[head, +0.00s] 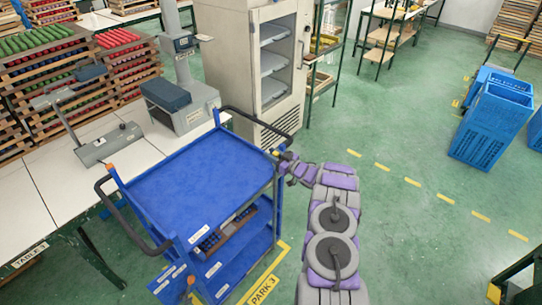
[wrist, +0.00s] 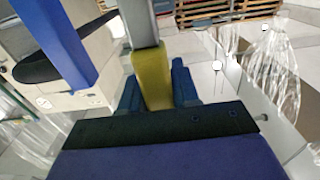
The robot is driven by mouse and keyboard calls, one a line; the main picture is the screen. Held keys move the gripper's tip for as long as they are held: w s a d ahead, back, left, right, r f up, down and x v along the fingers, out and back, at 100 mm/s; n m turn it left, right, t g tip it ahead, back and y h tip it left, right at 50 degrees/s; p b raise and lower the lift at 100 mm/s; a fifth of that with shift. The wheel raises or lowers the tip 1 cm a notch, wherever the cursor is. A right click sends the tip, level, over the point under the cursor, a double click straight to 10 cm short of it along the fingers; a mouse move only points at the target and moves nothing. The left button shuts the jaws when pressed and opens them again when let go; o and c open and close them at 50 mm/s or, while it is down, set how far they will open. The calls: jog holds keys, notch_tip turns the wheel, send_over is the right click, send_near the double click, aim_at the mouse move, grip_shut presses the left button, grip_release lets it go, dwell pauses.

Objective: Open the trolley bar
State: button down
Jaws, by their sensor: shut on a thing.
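The blue trolley (head: 200,175) stands beside the white table, with black curved handles at its two ends. My gripper (head: 284,157) is at the trolley's right corner, below the far handle (head: 265,120). In the wrist view my blue fingers (wrist: 157,88) are shut on a yellow grip piece (wrist: 150,75), one finger on each side. A grey bar (wrist: 139,22) runs up from this piece. The head view shows only a small orange-yellow spot at the gripper, and my arm and gripper hide the details there.
The white table (head: 30,195) with a scale (head: 185,105) lies left of the trolley. A cabinet (head: 240,60) stands just behind it. Blue crates (head: 485,130) stand at the far right. The green floor right of my arm is clear. A dark-topped rack edge is at the lower right.

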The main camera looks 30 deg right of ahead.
jog(key=shift+d, duration=0.2)
jog(key=c, duration=0.9)
grip_release()
jog(key=shift+d, duration=0.1)
jog(key=p+v, duration=0.1)
jog(key=v, duration=1.6)
jog(key=shift+s, duration=0.1)
